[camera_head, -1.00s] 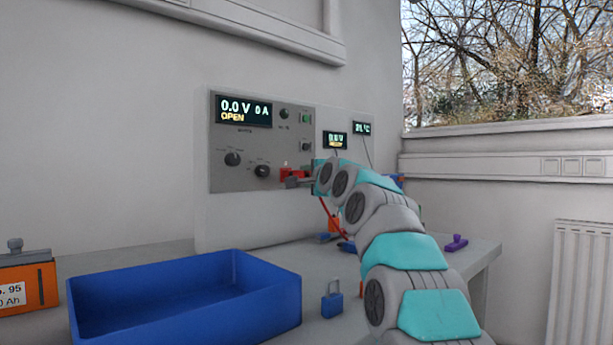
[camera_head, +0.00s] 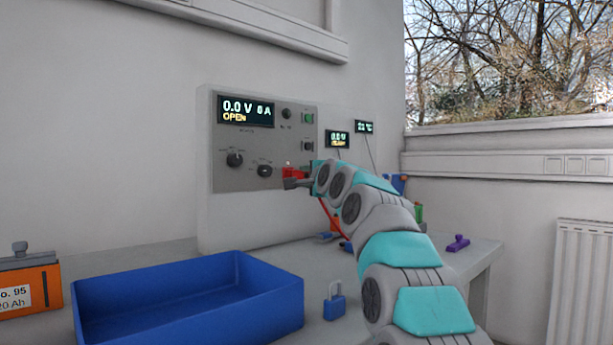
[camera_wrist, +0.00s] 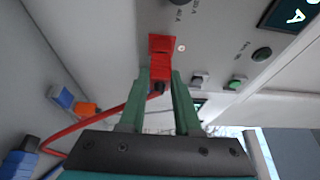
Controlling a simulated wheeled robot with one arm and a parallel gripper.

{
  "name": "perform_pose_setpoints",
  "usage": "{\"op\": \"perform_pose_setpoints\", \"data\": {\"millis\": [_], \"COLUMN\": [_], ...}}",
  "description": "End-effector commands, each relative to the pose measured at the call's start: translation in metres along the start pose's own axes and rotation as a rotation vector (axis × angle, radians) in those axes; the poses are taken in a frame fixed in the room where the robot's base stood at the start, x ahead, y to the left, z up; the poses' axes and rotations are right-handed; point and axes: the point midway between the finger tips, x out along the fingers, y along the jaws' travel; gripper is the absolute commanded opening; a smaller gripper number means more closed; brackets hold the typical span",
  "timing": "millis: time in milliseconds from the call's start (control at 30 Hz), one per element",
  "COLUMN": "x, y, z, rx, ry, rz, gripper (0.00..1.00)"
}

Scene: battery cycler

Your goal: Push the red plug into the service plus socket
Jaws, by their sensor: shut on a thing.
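The red plug (camera_wrist: 161,72) is between the two green fingers of my gripper (camera_wrist: 161,85) in the wrist view, with its red cable running off to the lower left. My gripper is shut on it. The plug's front end is at a red socket piece (camera_wrist: 161,43) on the grey panel; I cannot tell how deep it sits. In the head view the red plug (camera_head: 294,173) is at the panel's lower right, partly hidden by my gripper (camera_head: 297,180). The panel display (camera_head: 246,110) reads 0.0 V, 0 A, OPEN.
A blue bin (camera_head: 190,300) stands at the front of the bench. A blue padlock (camera_head: 334,306) stands right of it, and a purple piece (camera_head: 457,243) lies near the right edge. An orange battery (camera_head: 28,285) is at far left. Panel knobs (camera_head: 264,171) are left of the plug.

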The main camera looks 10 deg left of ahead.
Motion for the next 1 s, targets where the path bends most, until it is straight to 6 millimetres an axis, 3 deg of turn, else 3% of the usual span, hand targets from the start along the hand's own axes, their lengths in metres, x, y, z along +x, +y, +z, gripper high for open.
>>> {"op": "perform_pose_setpoints", "data": {"millis": [367, 400, 600, 700, 1000], "x": [0.0023, 0.0023, 0.0023, 0.0023, 0.0011], "y": [-0.0005, -0.0006, -0.0005, -0.0005, -0.0001], "z": [0.0009, 0.0008, 0.0009, 0.0010, 0.0010], "rx": [0.000, 0.000, 0.000, 0.000, 0.000], "ry": [0.000, 0.000, 0.000, 0.000, 0.000], "rz": [-0.001, -0.002, -0.001, -0.001, -0.001], "gripper": [0.00, 0.36, 0.59, 0.67, 0.67]}}
